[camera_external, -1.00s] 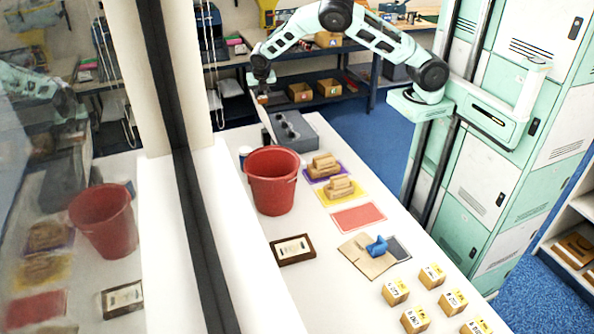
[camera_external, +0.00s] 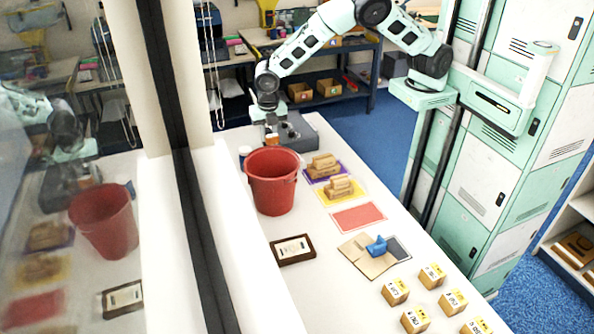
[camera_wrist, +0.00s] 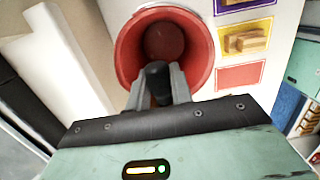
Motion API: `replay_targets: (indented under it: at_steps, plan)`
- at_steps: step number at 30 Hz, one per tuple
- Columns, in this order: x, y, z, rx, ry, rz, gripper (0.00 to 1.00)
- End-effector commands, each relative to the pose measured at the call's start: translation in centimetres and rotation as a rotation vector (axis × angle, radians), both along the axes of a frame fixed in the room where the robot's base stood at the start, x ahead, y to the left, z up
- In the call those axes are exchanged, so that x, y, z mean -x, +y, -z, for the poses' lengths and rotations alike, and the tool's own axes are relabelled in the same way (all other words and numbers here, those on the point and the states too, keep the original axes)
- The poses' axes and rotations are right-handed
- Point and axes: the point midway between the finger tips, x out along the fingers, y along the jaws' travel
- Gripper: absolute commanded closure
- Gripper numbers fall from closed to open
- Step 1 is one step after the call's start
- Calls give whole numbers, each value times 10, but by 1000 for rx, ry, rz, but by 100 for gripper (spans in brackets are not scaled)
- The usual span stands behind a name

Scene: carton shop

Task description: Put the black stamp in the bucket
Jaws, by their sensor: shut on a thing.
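My gripper (camera_external: 271,133) points down at the far side of the red bucket (camera_external: 272,182). Its two fingers are shut on the black stamp (camera_wrist: 158,80), whose dark rounded end shows between the fingertips in the wrist view. A small orange-brown part shows at the gripper in the external view. The bucket (camera_wrist: 126,52) stands upright on the white table. In the wrist view the stamp and fingertips overlap its opening and near rim. How high the stamp is above the rim is hard to tell.
A grey stand (camera_external: 300,133) is behind the gripper. Wooden blocks lie on purple and yellow mats (camera_external: 357,196) right of the bucket, near a red mat (camera_external: 358,217). A framed card (camera_external: 292,250), blue object (camera_external: 377,246) and several small boxes lie nearer. A pillar (camera_external: 180,100) stands left.

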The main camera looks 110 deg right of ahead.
Motion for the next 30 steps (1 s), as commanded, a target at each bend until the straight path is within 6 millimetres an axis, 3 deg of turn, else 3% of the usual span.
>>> replay_targets:
  at_steps: [5, 30]
  plan:
    - [1, 7, 6, -4, 1, -3, 100]
    - [1, 6, 92, -4, -1, -3, 100]
